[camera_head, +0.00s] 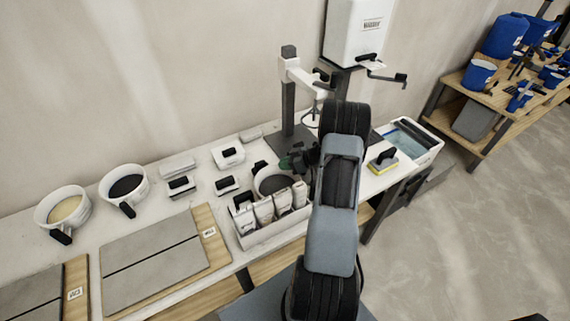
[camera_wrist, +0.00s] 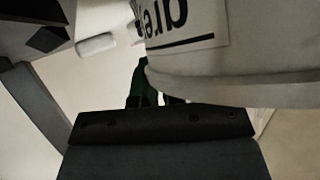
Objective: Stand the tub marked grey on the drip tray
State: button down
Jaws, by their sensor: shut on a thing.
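A pale tub with dark grey contents (camera_head: 272,179) is just left of my arm, behind the row of white packs. In the wrist view its wall (camera_wrist: 240,75) fills the upper right, very close, with a label showing part of a word that looks like "grey". My gripper (camera_head: 297,162) is at the tub's right side and shut on it. The fingers (camera_wrist: 150,92) show only in part in the wrist view, so the exact grip is hidden. I cannot tell whether the tub touches the bench. A dark flat plate (camera_head: 375,137) below the white dispenser, partly behind my arm, may be the drip tray.
Two other handled tubs, one cream-filled (camera_head: 64,208) and one dark-filled (camera_head: 125,186), stand at the left. A dark post stand (camera_head: 288,100) rises behind my gripper. The white dispenser (camera_head: 352,32) has a side lever. A yellow-edged float (camera_head: 383,161) and a water bin (camera_head: 408,140) lie right.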

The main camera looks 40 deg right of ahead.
jog(key=c, duration=1.2)
grip_release()
